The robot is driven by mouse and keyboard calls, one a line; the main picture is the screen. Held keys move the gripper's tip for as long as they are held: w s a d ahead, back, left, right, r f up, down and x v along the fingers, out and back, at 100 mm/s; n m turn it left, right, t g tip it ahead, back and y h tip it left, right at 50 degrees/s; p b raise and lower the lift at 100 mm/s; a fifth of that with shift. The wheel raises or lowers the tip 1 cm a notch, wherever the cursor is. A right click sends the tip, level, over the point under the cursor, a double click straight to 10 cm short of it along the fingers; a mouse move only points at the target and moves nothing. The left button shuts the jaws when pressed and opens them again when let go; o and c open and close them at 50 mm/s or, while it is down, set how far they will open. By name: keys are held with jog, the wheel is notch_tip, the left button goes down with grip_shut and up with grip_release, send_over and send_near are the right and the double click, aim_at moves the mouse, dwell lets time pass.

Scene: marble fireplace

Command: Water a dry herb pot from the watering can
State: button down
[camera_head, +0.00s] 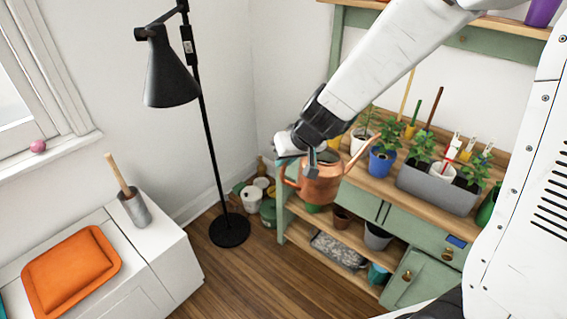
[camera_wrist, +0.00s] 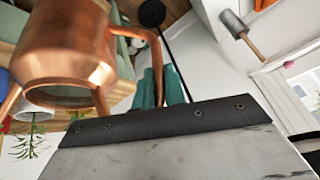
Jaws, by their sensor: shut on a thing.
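A copper watering can (camera_head: 322,184) hangs from my gripper (camera_head: 310,168), in front of the left end of the green potting bench. In the wrist view the can (camera_wrist: 65,45) fills the upper left, and its handle passes between the teal fingers of my gripper (camera_wrist: 160,85). The can looks roughly upright, with its spout pointing right toward the herbs. A herb in a blue pot (camera_head: 381,164) stands just right of the spout. A herb in a white pot (camera_head: 358,144) stands behind it. A grey trough (camera_head: 432,191) holds more herbs. I cannot tell which soil is dry.
The potting bench (camera_head: 350,188) carries pots on its lower shelf (camera_head: 318,226). A black floor lamp (camera_head: 172,75) stands left of my arm. A white cabinet (camera_head: 160,245) with an orange cushion (camera_head: 70,270) is at lower left. The wooden floor (camera_head: 250,285) between is clear.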

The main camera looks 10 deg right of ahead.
jog(key=r, duration=0.1)
jog(key=d+r+y, duration=0.1)
jog(key=shift+w+d+r+m+y, duration=0.25)
jog(key=shift+r+m+y, duration=0.05)
jog(key=shift+r+y, duration=0.1)
jog(key=shift+w+d+r+y, duration=0.25)
jog(key=shift+d+r+y, duration=0.55)
jog(key=shift+d, duration=0.25)
jog(key=shift+w+d+r+m, duration=0.1)
jog(key=shift+d+r+m, duration=0.2)
jog(key=shift+d, duration=0.35)
jog(key=shift+d+r+y, duration=0.4)
jog(key=shift+r, duration=0.05)
dwell(2.6)
